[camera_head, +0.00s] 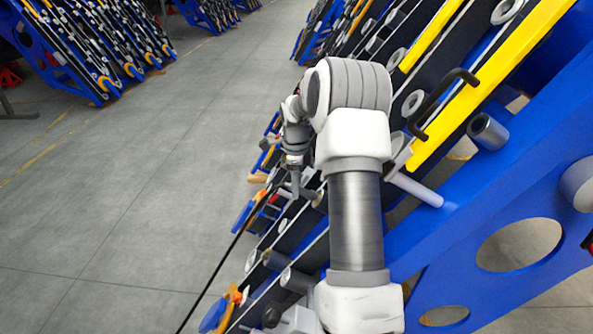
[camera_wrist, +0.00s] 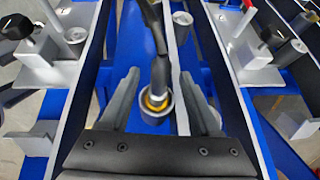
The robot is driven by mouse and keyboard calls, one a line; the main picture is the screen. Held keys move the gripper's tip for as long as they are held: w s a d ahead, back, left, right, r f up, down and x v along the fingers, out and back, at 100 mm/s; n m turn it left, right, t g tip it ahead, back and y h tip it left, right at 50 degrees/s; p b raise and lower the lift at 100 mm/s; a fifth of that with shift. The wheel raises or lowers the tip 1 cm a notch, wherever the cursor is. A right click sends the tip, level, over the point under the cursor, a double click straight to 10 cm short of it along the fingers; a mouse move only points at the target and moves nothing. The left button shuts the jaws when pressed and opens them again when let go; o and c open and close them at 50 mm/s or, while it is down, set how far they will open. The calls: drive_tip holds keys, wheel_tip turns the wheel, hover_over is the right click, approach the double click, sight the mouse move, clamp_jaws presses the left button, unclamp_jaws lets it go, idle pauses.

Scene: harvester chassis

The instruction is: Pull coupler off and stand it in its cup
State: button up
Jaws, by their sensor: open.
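The coupler (camera_wrist: 160,72) is a dark grey sleeve on the end of a black hose, in the middle of the wrist view. Its lower end, with a yellow ring, sits in or on a short grey cylinder (camera_wrist: 161,117) on the blue frame. My gripper (camera_wrist: 159,78) is open, with one grey finger on each side of the coupler and gaps between. A second short grey cylinder (camera_wrist: 182,19), apparently an open cup, stands farther up the blue strip. In the head view my gripper (camera_head: 297,187) is small beside the machine, and the coupler cannot be made out.
Dark rails (camera_wrist: 93,75) run along both sides of the blue strip. Grey brackets with a black knob (camera_wrist: 19,27) and a red-tipped knob (camera_wrist: 249,7) stand outside them. A yellow bar with a black handle (camera_head: 441,103) lies right of my arm. Open floor (camera_head: 150,170) is at left.

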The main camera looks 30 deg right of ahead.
drive_tip(key=shift+w+d+f, duration=0.1)
drive_tip(key=shift+w+f, duration=0.05)
drive_tip(key=shift+f, duration=1.3)
clamp_jaws()
